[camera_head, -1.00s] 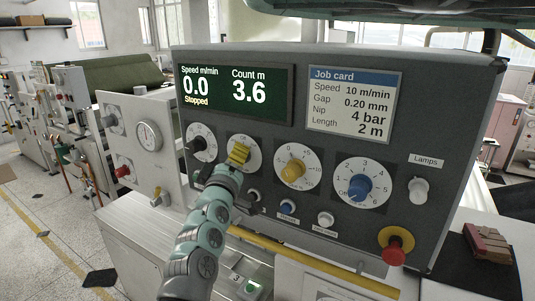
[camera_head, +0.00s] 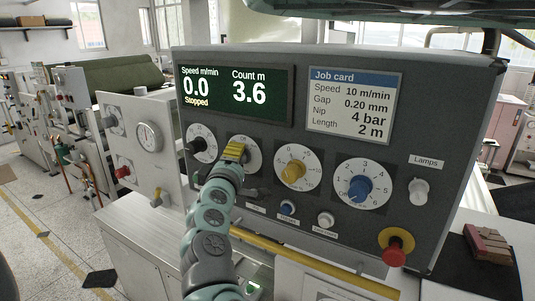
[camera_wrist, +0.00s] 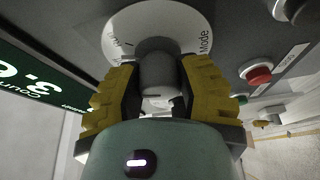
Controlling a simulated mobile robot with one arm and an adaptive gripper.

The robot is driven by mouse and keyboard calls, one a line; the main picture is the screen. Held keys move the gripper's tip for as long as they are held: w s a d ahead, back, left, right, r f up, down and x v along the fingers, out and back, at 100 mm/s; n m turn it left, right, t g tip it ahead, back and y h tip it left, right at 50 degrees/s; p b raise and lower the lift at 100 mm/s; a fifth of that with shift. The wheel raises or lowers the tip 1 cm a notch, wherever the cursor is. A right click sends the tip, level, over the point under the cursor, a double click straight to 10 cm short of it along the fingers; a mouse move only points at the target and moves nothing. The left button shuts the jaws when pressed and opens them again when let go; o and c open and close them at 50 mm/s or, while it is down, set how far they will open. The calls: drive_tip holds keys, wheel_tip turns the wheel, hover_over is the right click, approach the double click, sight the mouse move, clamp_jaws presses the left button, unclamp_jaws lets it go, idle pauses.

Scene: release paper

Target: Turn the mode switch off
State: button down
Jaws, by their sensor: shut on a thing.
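The mode switch is a grey knob (camera_wrist: 158,75) on a round white dial lettered "Mode", seen in the wrist view. The same white dial (camera_head: 254,158) shows in the head view below the display, second from the left, partly covered by my gripper. "Off" is lettered near its top. My gripper (camera_wrist: 160,84) has its yellow fingers on both sides of the knob, shut on it. In the head view the yellow fingers (camera_head: 234,151) sit against the dial and hide the knob. I cannot tell which mark the knob points to.
The display (camera_head: 237,92) reads 0.0, Stopped, 3.6. A black-knob dial (camera_head: 201,144) is close on the left, a yellow-knob dial (camera_head: 293,170) on the right. Small buttons sit below. A red emergency button (camera_head: 396,247) is at the lower right; a yellow rail (camera_head: 300,262) runs below.

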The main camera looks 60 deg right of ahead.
drive_tip(key=shift+w+a+r+n+y+p, duration=0.1)
drive_tip(key=shift+n+y+p, duration=0.1)
drive_tip(key=shift+n+p, duration=0.35)
drive_tip(key=shift+r+n+y+p, duration=0.1)
drive_tip(key=shift+n+y+p, duration=0.1)
drive_tip(key=shift+n+p, duration=0.3)
drive_tip(key=shift+f+n+g+p, duration=0.15)
drive_tip(key=shift+n+g+p, duration=0.15)
drive_tip(key=shift+n+p, duration=0.35)
drive_tip(key=shift+f, duration=0.1)
drive_tip(key=c, duration=0.6)
unclamp_jaws()
drive_tip(key=shift+o, duration=0.2)
drive_tip(key=shift+s+a, duration=0.25)
drive_tip(key=shift+s, duration=0.15)
drive_tip(key=v, duration=1.1)
drive_tip(key=shift+r, duration=0.3)
